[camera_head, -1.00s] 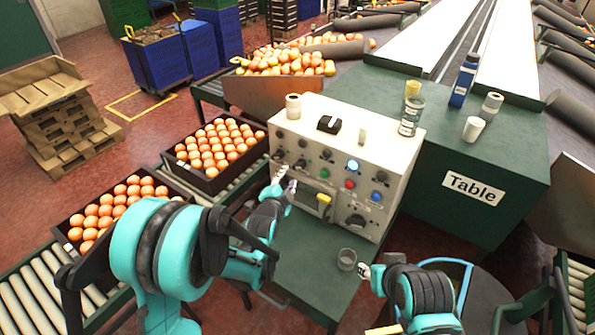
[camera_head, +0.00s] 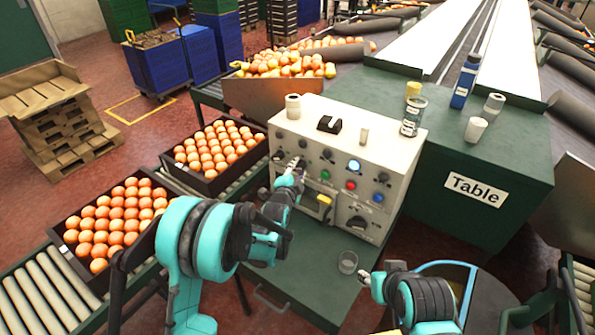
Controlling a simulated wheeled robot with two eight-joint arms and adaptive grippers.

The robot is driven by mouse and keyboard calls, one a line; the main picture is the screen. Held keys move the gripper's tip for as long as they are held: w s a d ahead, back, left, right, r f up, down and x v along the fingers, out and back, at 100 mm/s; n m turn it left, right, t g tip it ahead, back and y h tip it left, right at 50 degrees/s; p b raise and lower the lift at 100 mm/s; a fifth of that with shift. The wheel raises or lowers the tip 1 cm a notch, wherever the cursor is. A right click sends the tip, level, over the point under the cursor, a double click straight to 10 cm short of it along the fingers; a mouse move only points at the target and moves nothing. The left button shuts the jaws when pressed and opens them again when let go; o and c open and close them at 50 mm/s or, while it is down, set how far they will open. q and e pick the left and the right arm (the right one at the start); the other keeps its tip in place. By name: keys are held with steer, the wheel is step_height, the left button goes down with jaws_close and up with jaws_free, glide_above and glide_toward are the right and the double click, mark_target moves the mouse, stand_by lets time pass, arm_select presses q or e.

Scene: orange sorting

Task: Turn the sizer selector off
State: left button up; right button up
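The white control panel (camera_head: 330,122) has several black knobs, lit buttons and a yellow handle (camera_head: 323,199). Its labels are too small to read, so I cannot tell which knob is the sizer selector. A large black selector knob (camera_head: 357,222) sits low on the right of the panel face. My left gripper (camera_head: 294,164) is at the left part of the panel face, by the lower row of small knobs, and hides part of it. I cannot tell whether it touches a knob or how far its fingers are open. My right gripper (camera_head: 364,278) is low, near a clear glass (camera_head: 347,262), away from the panel.
A paper roll (camera_head: 293,106), a black box (camera_head: 329,124) and a small cylinder stand on the panel's top. Bottles and cups stand on the green table (camera_head: 500,150) at right. The green shelf below the panel is mostly clear.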

arm_select(q)
jaws_close()
steer(key=shift+r, duration=0.1)
steer(key=shift+a+r+n+g+h+p, duration=0.1)
steer(key=shift+n+g+h+p, duration=0.3)
steer(key=shift+n, duration=0.6)
steer(key=n+g, duration=0.1)
steer(key=n, duration=0.1)
steer(key=shift+n+h+p, duration=0.3)
steer(key=shift+h+p, duration=0.1)
steer(key=n+g+h, duration=0.2)
steer(key=n, duration=0.1)
steer(key=shift+w+a+n, duration=0.1)
steer(key=shift+n, duration=0.3)
